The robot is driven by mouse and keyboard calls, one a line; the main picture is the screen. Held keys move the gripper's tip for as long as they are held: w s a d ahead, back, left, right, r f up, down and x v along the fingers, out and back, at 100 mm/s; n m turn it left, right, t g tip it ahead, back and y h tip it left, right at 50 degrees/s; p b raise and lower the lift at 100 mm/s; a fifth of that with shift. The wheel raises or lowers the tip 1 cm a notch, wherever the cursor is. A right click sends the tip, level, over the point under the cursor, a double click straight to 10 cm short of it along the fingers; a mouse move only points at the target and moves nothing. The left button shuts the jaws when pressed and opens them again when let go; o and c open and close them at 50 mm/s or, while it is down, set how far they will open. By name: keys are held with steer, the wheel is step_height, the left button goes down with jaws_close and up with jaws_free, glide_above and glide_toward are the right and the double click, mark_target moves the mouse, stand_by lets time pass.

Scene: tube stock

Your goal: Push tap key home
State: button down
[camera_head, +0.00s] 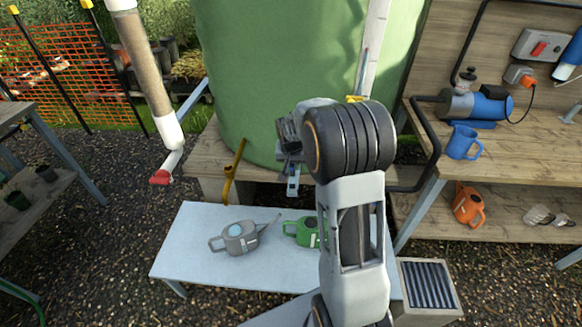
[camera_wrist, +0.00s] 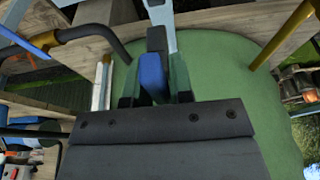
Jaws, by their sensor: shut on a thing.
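My gripper (camera_head: 292,165) is in front of the green tank (camera_head: 240,70), above the pale table. In the wrist view my gripper (camera_wrist: 155,88) is shut on a blue piece, which looks like the tap key (camera_wrist: 151,76). A dark upright part shows just beyond the blue piece. My arm and wrist hide much of this area. I cannot tell whether the key is seated or how far in it is.
A grey watering can (camera_head: 238,238) and a green one (camera_head: 303,231) stand on the pale table (camera_head: 195,265) below. A yellow pipe (camera_head: 232,172) stands left of the gripper. A wooden bench with a blue jug (camera_head: 461,143) is right.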

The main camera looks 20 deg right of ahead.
mark_target(292, 174)
steer(key=shift+f+b, duration=1.6)
steer(key=shift+f, duration=0.9)
steer(key=shift+a, duration=0.1)
stand_by(0.4)
steer(key=shift+f+b, duration=1.65)
steer(key=shift+f, duration=0.1)
stand_by(1.1)
steer(key=shift+s+f, duration=0.25)
steer(key=shift+f, duration=0.1)
stand_by(1.5)
